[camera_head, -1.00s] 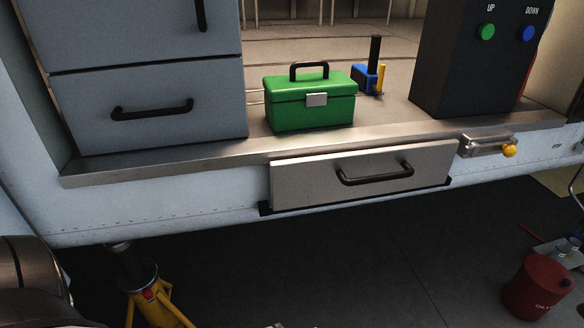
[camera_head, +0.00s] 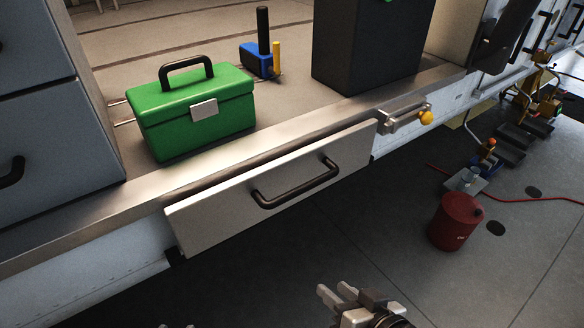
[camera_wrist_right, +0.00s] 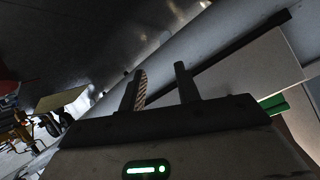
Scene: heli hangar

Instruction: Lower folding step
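The folding step (camera_head: 275,190) is a pale panel with a black bar handle (camera_head: 297,186), folded up against the helicopter's side below the metal door sill. A latch with a yellow knob (camera_head: 425,118) sits just right of it. My right gripper (camera_head: 338,296) is low in front of the step, apart from the handle, its fingers spread and empty. In the right wrist view, the gripper (camera_wrist_right: 159,88) shows a gap between its fingers, and a pale panel (camera_wrist_right: 245,70) lies beyond to the right. Only small tips of my left gripper (camera_head: 176,326) show at the bottom edge.
A green toolbox (camera_head: 195,112) stands on the cabin floor above the step. Behind it are a blue object (camera_head: 258,60) and a black box (camera_head: 365,50). A red can (camera_head: 455,221) stands on the ground at right. The floor before the step is clear.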

